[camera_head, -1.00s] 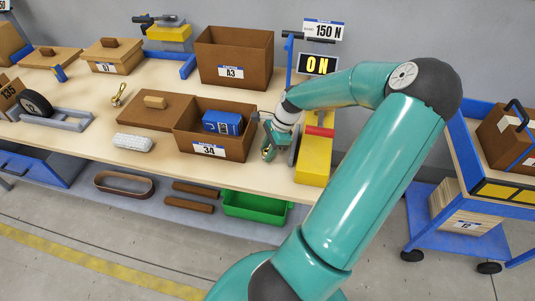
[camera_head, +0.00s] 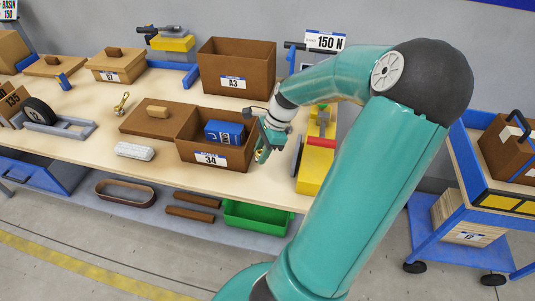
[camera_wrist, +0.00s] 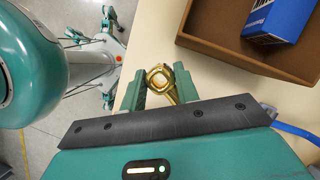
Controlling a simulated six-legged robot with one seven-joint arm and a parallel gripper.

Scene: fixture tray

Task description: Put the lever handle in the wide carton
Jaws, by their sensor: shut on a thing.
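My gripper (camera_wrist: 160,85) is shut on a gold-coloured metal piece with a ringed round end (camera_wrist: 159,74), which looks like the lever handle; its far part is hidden. In the head view my gripper (camera_head: 262,152) hangs just right of the low, wide brown carton marked 34 (camera_head: 212,159), outside its right wall. That carton is open and holds a blue box (camera_head: 225,132). In the wrist view the carton's rim (camera_wrist: 235,58) is at the upper right, apart from the held piece. A similar gold piece (camera_head: 121,104) lies on the bench to the left.
A taller open carton marked A3 (camera_head: 236,68) stands behind. A yellow device with a red part (camera_head: 316,172) stands close to my gripper's right. A white ribbed piece (camera_head: 134,151) lies in front.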

